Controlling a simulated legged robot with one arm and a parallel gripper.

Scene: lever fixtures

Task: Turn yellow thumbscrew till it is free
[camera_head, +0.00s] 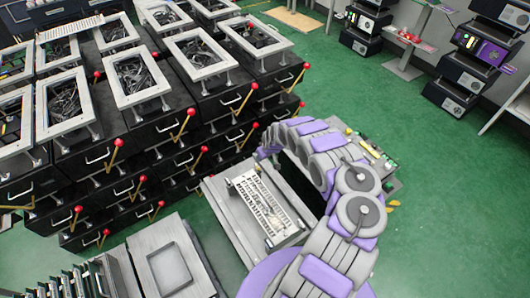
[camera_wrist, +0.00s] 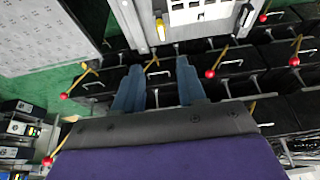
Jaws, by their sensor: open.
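A small yellow piece (camera_wrist: 161,29), which looks like the thumbscrew, stands at the lower left of a pale panel (camera_wrist: 198,12) at the top of the wrist view. My gripper (camera_wrist: 159,67) is open, its two blue-grey fingers apart with nothing between them. In the picture, the fingertips lie below the yellow piece and apart from it. In the head view a pale slotted panel (camera_head: 265,205) lies beside my purple and grey arm. I cannot make out the thumbscrew or the gripper's fingers there.
Black drawer units (camera_head: 215,105) with yellow levers and red knobs (camera_head: 191,111) fill the left and back. Several red-knobbed levers, one at the right (camera_wrist: 210,73), also show around the fingers in the wrist view. Green floor (camera_head: 430,160) is open at the right.

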